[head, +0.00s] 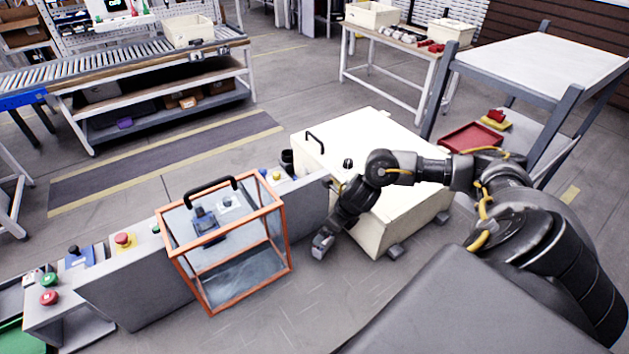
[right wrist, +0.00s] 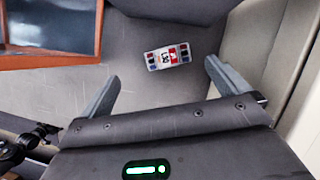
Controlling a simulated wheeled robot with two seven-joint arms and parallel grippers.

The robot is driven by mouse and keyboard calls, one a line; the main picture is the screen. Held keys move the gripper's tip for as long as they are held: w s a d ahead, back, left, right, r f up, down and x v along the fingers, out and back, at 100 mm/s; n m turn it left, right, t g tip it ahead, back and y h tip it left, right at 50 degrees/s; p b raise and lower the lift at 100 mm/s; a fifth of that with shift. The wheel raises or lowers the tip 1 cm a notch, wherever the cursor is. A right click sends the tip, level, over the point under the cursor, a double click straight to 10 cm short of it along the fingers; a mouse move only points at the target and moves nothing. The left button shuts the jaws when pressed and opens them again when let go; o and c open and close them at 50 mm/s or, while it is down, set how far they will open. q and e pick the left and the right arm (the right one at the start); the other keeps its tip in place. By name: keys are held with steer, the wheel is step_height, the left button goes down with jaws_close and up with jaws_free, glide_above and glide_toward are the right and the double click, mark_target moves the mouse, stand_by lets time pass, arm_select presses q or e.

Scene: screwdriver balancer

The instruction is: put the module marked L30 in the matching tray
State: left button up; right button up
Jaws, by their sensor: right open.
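The module (right wrist: 167,57), a small block with a white, red and blue face, lies on the grey floor in the right wrist view. Its print looks like L30 but is small. My right gripper (right wrist: 162,74) is open, with the module ahead of and between its two fingers, not held. In the head view my right gripper (head: 322,244) reaches down between the orange-framed case and the cream cabinet; I cannot make out the module there. A red tray (head: 470,138) is on the right, and part of a green tray (head: 22,340) is at the lower left. Their markings are unreadable.
The orange-framed clear case (head: 284,240) stands left of my right gripper. The cream cabinet (head: 385,140) is close on its right. A grey control bench (head: 130,295) with buttons runs behind the case. Open floor lies in front.

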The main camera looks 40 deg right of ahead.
mark_target(327, 241)
steer(key=f+b, duration=0.1)
steer(key=f, duration=0.1)
steer(key=s+f+b, duration=0.1)
steer(key=f, duration=0.1)
steer(key=shift+d+b, duration=0.3)
steer(key=shift+s+f, duration=0.1)
steer(key=shift+w+f, duration=0.3)
steer(key=shift+x, duration=0.8)
steer(key=p+x, duration=0.1)
steer(key=x, duration=0.1)
steer(key=p+x, duration=0.1)
steer(key=x, duration=0.1)
steer(key=shift+w+d+f, duration=0.15)
steer(key=shift+w, duration=0.35)
steer(key=shift+w+f, duration=0.1)
steer(key=shift+f, duration=0.2)
arm_select(q)
steer(key=shift+s+f, duration=0.25)
steer(key=shift+f, duration=0.3)
steer(key=shift+s+f, duration=0.2)
steer(key=shift+f, duration=0.35)
arm_select(e)
steer(key=shift+c, duration=0.3)
